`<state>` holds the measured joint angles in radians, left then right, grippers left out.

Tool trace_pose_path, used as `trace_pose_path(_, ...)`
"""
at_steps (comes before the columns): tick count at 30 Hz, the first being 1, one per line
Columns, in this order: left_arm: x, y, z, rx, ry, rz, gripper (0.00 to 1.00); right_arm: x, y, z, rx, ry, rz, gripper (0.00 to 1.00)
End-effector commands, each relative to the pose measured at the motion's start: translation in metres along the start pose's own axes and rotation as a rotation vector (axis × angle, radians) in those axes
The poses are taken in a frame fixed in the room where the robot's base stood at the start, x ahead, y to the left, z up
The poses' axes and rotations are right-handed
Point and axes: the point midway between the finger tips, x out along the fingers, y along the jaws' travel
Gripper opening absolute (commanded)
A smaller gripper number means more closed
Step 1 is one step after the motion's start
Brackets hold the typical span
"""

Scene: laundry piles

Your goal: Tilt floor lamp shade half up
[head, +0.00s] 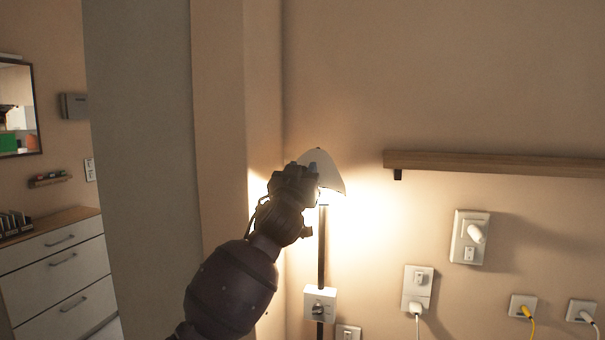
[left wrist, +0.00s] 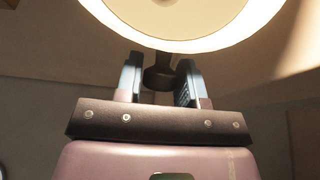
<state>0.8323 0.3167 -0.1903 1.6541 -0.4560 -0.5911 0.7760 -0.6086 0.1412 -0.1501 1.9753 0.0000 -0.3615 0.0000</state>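The floor lamp has a pale, lit shade (head: 328,170) on a thin dark pole (head: 322,245) in the corner by the wall. In the left wrist view the glowing underside of the shade (left wrist: 175,22) fills the top. My left gripper (head: 312,172) is at the shade and hides its left part. In the left wrist view the two fingers of my left gripper (left wrist: 160,62) stand apart, one on each side of a dark stem piece (left wrist: 160,76) below the shade. I cannot tell whether they touch it. My right gripper is not in view.
A wooden wall shelf (head: 490,165) is to the right of the lamp. Sockets with plugs (head: 470,238) are on the wall below it. A wall edge (head: 140,180) stands left of my arm, with a white drawer unit (head: 60,260) beyond.

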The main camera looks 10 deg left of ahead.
Motion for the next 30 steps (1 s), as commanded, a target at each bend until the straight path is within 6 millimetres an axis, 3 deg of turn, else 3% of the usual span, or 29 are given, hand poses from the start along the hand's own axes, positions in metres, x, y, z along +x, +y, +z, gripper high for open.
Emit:
trace_pose_path(1, 0.0, 0.0, -0.001, 0.0, 0.001, 0.0, 0.43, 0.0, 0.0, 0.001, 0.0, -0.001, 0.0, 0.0)
trace_pose_path(4, 0.0, 0.0, 0.0, 0.0, -0.001, 0.0, 0.56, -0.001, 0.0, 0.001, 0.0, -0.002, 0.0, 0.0)
trace_pose_path(16, -0.008, 0.0, 0.002, -0.002, -0.004, 0.0, 0.56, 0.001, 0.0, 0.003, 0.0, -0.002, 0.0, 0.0)
trace_pose_path(30, -0.08, 0.0, 0.003, -0.001, -0.003, 0.0, 0.56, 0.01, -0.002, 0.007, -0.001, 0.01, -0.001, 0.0)
